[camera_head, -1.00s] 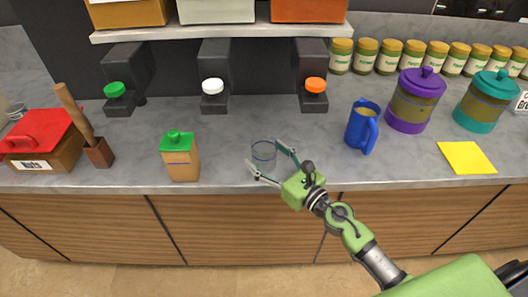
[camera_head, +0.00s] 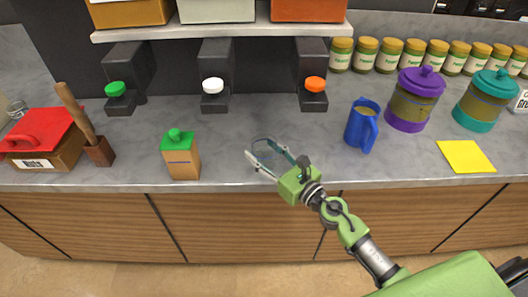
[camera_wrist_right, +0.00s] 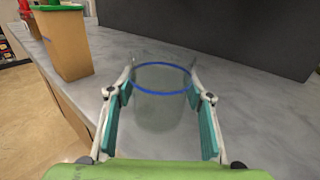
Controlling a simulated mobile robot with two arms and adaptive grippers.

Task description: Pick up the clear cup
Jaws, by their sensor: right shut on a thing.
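The clear cup (camera_wrist_right: 158,102) is see-through with a blue ring below its rim. In the right wrist view it stands upright between the two fingers of my right gripper (camera_wrist_right: 160,125), with a finger along each side. In the head view my right gripper (camera_head: 268,158) reaches over the front of the counter, and the cup (camera_head: 268,156) shows only faintly between its fingers. The right gripper is shut on the cup. I cannot tell whether the cup's base is off the counter. My left gripper is out of view.
The grey counter (camera_head: 225,150) is clear around the gripper. A tan carton with a green lid (camera_head: 181,157) stands to the left, a blue mug (camera_head: 361,125) to the right. Dispensers with green, white (camera_head: 212,86) and orange knobs are behind. A red-lidded box (camera_head: 40,135) sits far left.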

